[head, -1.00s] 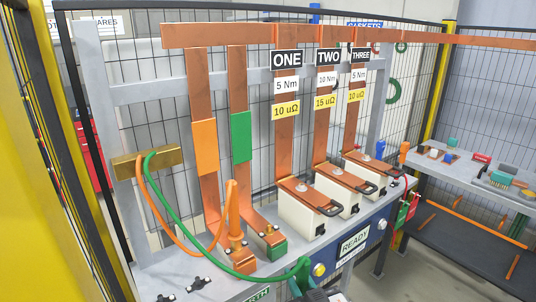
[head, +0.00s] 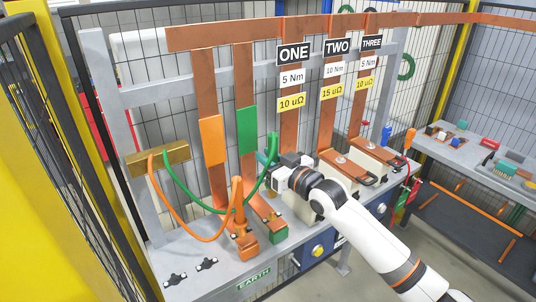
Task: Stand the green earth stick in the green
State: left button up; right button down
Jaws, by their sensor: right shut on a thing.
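The green earth stick (head: 273,143) is upright in my right gripper (head: 271,160), which is shut on it. Its green cable (head: 190,196) loops from the brass block (head: 158,156) to the stick. The copper bar with the green patch (head: 247,131) stands behind, to the left of the stick. Its foot, with a green end (head: 278,236), lies below the stick, and the stick is held clear above it. The gripper and arm hide the stick's middle and part of bar ONE's lower end. My left gripper is not in view.
The orange stick (head: 238,206) stands on the foot of the orange-patched bar (head: 211,140), just left of the green foot. Bars ONE (head: 293,52), TWO and THREE stand to the right, with white blocks below. Two black clips (head: 175,279) lie at front left.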

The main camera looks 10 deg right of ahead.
jog(key=shift+s+a+r, duration=0.1)
jog(key=shift+a, duration=0.05)
jog(key=shift+r+p, duration=0.1)
jog(key=shift+p, duration=0.25)
jog(key=shift+f+b, duration=1.55)
jog(key=shift+f, duration=1)
jog(key=shift+p, duration=0.35)
jog(key=shift+f+b, duration=1.1)
jog(key=shift+f, duration=0.6)
jog(key=c, duration=1.2)
grip_release()
